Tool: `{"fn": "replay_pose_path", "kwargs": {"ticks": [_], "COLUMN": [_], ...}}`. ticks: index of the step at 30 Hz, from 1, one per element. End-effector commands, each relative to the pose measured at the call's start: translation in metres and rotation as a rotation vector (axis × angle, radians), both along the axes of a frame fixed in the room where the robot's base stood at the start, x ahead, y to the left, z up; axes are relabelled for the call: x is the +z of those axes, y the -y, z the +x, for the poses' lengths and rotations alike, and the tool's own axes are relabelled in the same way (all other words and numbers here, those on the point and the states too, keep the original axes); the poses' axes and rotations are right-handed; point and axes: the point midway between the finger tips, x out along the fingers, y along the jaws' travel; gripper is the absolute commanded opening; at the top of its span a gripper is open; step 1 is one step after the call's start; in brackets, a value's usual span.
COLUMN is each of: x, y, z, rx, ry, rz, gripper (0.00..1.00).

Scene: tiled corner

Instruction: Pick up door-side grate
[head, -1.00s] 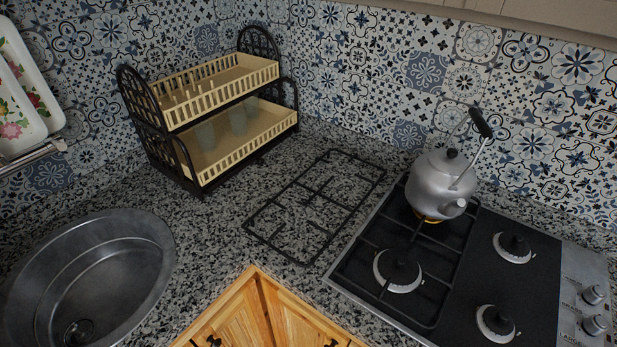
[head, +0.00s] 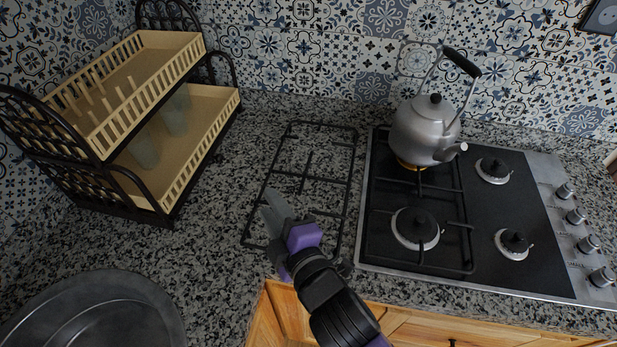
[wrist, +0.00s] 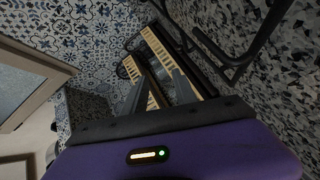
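A loose black wire grate (head: 307,178) lies flat on the granite counter, left of the cooktop. Another black grate (head: 468,225) sits on the left half of the cooktop (head: 520,225), around two burners. My gripper (head: 268,205) is over the front left part of the loose grate, and its fingers hide some bars. In the wrist view my gripper (wrist: 158,88) shows two fingers apart with nothing held between them. Dark bars, apparently the loose grate (wrist: 236,62), show to the right of the fingers. I cannot tell whether the gripper touches them.
A silver kettle (head: 420,130) stands on the cooktop's back left burner. A two-tier dish rack (head: 150,75) with cups is left of the loose grate. A round metal sink (head: 95,315) is at front left. A tiled wall (head: 330,50) closes the back.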

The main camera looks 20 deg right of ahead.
Motion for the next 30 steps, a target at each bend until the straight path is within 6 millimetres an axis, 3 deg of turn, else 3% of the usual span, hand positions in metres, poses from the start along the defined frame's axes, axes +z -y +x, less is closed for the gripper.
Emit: {"fn": "replay_pose_path", "kwargs": {"ticks": [1, 3, 6, 9, 12, 15, 18, 23, 30], "x": [0.007, 0.013, 0.021, 0.024, 0.014, -0.007, -0.017, -0.023, -0.034], "y": [-0.006, -0.008, -0.003, 0.012, 0.033, 0.055, 0.068, 0.075, 0.087], "z": [0.023, 0.048, 0.078, 0.094, 0.093, 0.077, 0.065, 0.059, 0.075], "rx": [-0.008, -0.027, -0.06, -0.081, -0.069, -0.019, 0.034, 0.094, 0.104], "ry": [0.0, -0.025, -0.098, -0.218, -0.375, -0.537, -0.641, -0.697, -0.698], "rz": [-0.129, -0.338, -0.665, -0.977, -1.245, -1.452, -1.582, -1.672, -1.687], "gripper": [0.34, 0.34, 0.34, 0.34, 0.34, 0.34, 0.34, 0.34, 0.34]}}
